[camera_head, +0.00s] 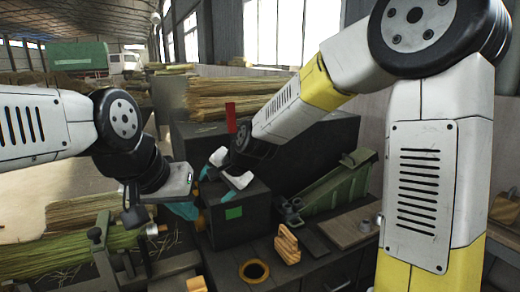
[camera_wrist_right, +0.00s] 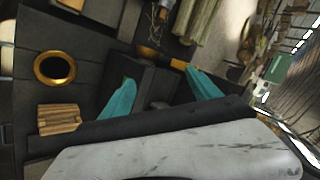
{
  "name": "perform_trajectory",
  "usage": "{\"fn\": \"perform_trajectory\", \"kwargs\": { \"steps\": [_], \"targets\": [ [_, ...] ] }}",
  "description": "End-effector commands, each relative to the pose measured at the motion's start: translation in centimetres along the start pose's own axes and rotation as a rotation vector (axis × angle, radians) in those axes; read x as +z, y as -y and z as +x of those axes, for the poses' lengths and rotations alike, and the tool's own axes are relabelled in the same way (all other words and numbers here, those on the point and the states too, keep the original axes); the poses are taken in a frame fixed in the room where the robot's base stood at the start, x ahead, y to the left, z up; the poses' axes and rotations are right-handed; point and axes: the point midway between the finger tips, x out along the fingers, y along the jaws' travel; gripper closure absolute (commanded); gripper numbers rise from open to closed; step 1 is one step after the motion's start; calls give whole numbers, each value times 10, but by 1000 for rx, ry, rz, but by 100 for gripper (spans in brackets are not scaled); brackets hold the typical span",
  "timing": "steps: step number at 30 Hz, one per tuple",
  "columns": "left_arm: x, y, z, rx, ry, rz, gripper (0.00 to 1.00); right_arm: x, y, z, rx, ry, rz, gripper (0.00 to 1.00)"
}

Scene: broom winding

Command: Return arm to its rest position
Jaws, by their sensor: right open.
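My right gripper (camera_head: 210,172) hangs above the dark box at the middle of the bench. The right wrist view shows its two teal fingers (camera_wrist_right: 160,88) spread apart with nothing held between them. Part of the dark machine shows beyond and between the fingers. My left gripper (camera_head: 184,209) is lower and to the left, with teal fingers beside the dark box's left side. Its wrist housing hides much of the fingers, so I cannot tell how they stand.
A dark box with a green square (camera_head: 233,213) stands close under both grippers. A wooden piece (camera_head: 287,244), a gold-rimmed ring (camera_head: 254,271) and a green sloped tray (camera_head: 338,188) are on the bench to the right. Straw bundles (camera_head: 75,250) lie at left. A red square (camera_head: 230,117) stands behind.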

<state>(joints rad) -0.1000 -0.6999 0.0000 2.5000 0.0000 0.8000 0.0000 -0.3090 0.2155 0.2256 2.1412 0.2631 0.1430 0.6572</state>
Motion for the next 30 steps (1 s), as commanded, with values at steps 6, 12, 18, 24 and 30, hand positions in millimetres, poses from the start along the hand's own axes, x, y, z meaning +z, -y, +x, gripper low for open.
{"fn": "perform_trajectory", "kwargs": {
  "steps": [6,12,18,24,30],
  "targets": [
    [0,0,0,0,0,0,100,-23,-58,-119,101,-62,-237,28],
    [0,0,0,0,0,0,100,-12,-124,-210,211,-82,-413,28],
    [0,0,0,0,0,0,100,15,-179,-266,294,-73,-530,28],
    [0,0,0,0,0,0,100,31,-202,-285,328,-58,-576,28],
    [0,0,0,0,0,0,100,32,-204,-286,330,-57,-580,28]
  ]
}}
